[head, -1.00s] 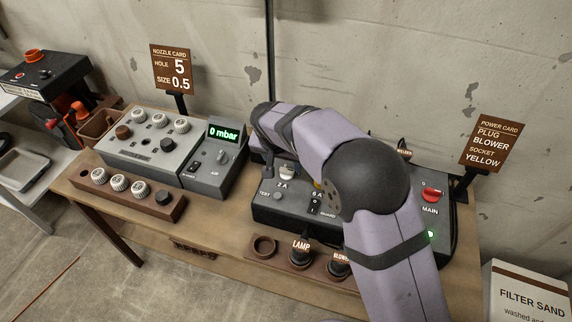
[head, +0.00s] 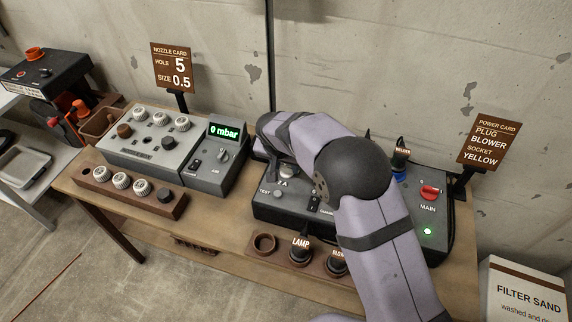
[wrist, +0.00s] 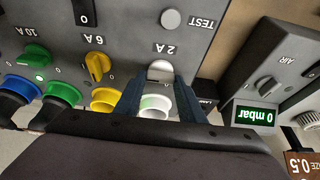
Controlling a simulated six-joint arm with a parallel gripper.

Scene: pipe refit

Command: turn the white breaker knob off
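The white breaker knob (wrist: 160,69) is marked 2 A on the grey power box and stands just above the white socket (wrist: 155,105) in the wrist view. In the head view part of the white knob (head: 287,170) shows beside my arm. My gripper (wrist: 160,80) is at the near end of the knob, with one dark finger on each side and a gap between them. Its fingers look open. Whether either fingertip touches the knob cannot be told. The "0" mark by the knob is not clearly readable.
The yellow 6 A knob (wrist: 97,66) and green 10 A knob (wrist: 39,55) sit alongside. The TEST button (wrist: 171,19) is close by. The grey pump unit (head: 213,160) reads 0 mbar. The red MAIN knob (head: 430,192) is at right.

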